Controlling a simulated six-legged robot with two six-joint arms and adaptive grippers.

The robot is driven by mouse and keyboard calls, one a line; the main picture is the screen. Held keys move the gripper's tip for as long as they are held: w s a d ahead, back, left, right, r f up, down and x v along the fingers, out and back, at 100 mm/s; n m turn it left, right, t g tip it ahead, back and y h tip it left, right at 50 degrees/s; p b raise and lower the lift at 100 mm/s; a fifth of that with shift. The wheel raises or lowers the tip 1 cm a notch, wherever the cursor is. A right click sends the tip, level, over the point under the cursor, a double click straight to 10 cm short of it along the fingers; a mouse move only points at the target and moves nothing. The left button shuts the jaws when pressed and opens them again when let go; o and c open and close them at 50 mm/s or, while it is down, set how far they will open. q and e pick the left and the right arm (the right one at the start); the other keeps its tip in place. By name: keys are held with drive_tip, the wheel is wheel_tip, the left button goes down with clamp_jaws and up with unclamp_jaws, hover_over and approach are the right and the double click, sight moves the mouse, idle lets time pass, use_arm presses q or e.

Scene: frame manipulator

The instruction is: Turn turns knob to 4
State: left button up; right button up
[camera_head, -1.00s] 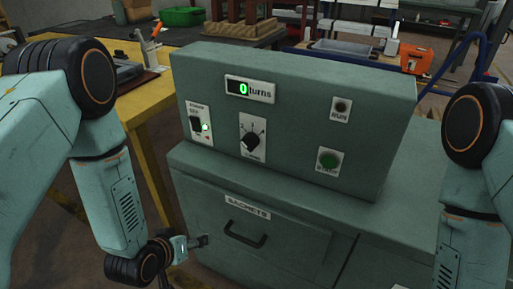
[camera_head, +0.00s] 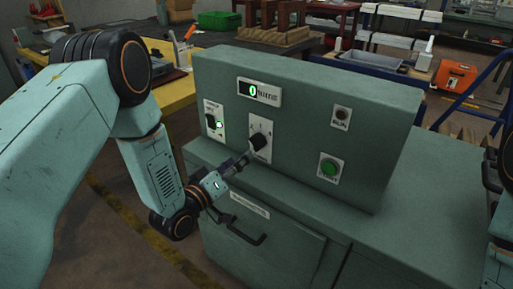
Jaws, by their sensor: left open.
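The turns knob (camera_head: 258,141) is a black pointer knob on a white plate, low in the middle of the green machine's upright panel (camera_head: 305,115). Above it the turns display (camera_head: 259,92) shows a green 0. My left gripper (camera_head: 243,161) is just below and left of the knob, its fingers pointing up at it. The fingers are open. They are small here, and I cannot tell whether they touch the knob. Part of my right arm (camera_head: 500,220) shows at the right edge, but its gripper is out of view.
A power switch (camera_head: 212,121) with a lit green light sits left of the knob. A green start button (camera_head: 329,167) and a dark run lamp (camera_head: 341,115) are to the right. Below is a drawer with a black handle (camera_head: 245,232).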

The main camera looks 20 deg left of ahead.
sight(253, 146)
use_arm(q)
drive_tip(key=b+x, duration=0.1)
drive_tip(key=x, duration=0.5)
drive_tip(key=shift+w+a+f+b, duration=0.1)
drive_tip(key=shift+w+f+b, duration=0.05)
drive_tip(key=shift+w+b, duration=0.25)
drive_tip(key=shift+w+d, duration=0.25)
drive_tip(key=shift+w, duration=0.4)
drive_tip(key=shift+s, duration=0.1)
drive_tip(key=shift+c, duration=0.4)
drive_tip(key=c, duration=1.1)
